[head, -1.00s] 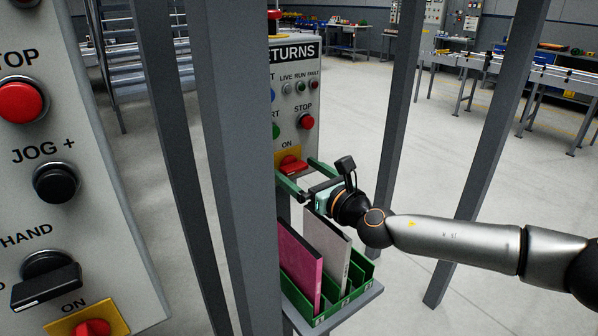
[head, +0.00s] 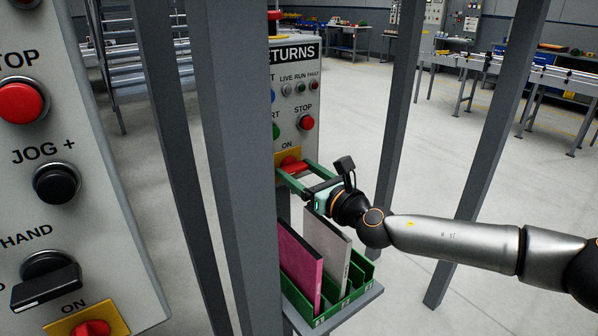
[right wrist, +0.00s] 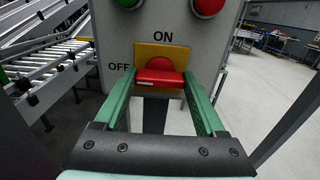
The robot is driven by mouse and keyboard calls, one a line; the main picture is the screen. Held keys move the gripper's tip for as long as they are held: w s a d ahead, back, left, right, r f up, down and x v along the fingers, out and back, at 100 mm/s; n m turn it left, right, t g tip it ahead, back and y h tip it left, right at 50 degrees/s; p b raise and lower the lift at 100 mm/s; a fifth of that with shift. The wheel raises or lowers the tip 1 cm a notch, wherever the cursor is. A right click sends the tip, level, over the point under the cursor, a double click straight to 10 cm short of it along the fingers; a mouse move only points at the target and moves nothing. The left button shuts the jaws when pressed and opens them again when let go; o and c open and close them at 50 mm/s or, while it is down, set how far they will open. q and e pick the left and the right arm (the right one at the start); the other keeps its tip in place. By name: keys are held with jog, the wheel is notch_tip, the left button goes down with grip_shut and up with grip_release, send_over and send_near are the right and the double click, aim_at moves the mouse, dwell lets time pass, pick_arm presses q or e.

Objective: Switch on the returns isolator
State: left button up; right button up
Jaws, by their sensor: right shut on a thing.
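The returns panel (head: 293,128) stands behind a grey post, with its sign partly cut off. Its isolator is a red rotary handle on a yellow plate (right wrist: 176,51), low on the panel. In the right wrist view the red handle (right wrist: 160,76) lies level, a pale mark at its left end on the OFF side; ON is printed above. My right gripper (head: 296,170) has its green fingers shut on the handle, one at each end, also in the right wrist view (right wrist: 159,82). My left gripper is not in view.
A green rack (head: 354,290) with pink and grey binders stands below my right gripper. Grey posts (head: 232,150) stand left and right of the panel. A nearer panel (head: 60,190) with its own red isolator fills the left side. Conveyors stand behind on open floor.

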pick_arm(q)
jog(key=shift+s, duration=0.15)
pick_arm(e)
jog(key=shift+c, duration=0.4)
